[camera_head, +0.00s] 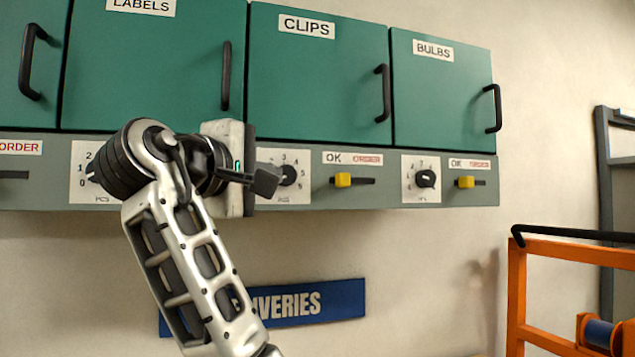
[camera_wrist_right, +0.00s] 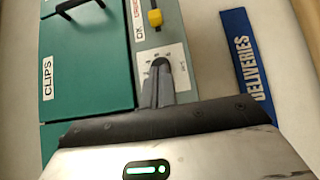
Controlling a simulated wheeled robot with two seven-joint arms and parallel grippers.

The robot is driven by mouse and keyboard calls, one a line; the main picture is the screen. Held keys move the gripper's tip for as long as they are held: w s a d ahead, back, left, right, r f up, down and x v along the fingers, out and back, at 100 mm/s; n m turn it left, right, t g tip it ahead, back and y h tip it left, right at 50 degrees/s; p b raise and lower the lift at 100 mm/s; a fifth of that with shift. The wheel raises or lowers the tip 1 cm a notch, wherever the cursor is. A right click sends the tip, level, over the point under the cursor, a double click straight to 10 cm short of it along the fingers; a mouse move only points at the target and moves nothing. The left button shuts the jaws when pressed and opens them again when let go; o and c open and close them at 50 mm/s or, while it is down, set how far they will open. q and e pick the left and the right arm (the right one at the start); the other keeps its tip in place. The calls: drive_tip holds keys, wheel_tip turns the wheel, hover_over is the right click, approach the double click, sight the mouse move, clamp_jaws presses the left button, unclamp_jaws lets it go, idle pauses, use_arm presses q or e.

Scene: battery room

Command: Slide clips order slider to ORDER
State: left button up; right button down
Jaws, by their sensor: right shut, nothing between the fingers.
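The yellow clips slider knob (camera_head: 343,180) sits at the left end of its slot, under the OK label and left of the red ORDER label. It also shows at the top of the right wrist view (camera_wrist_right: 155,17). My right gripper (camera_head: 266,180) is shut and empty, left of the slider and apart from it. Its fingertips show at the clips dial (camera_head: 290,174), partly covering the dial plate; whether they touch the dial I cannot tell. In the right wrist view the shut fingers (camera_wrist_right: 158,85) overlap the dial plate. My left gripper is not in view.
The green CLIPS cabinet door (camera_head: 320,85) with its black handle (camera_head: 383,93) is above the panel. The bulbs dial (camera_head: 426,179) and yellow bulbs slider (camera_head: 465,182) are to the right. A blue DELIVERIES sign (camera_head: 320,303) is below. An orange frame (camera_head: 517,290) stands lower right.

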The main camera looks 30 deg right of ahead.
sight(336, 180)
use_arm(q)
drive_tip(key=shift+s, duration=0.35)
use_arm(e)
drive_tip(key=shift+s+d, duration=0.1)
drive_tip(key=shift+s, duration=0.05)
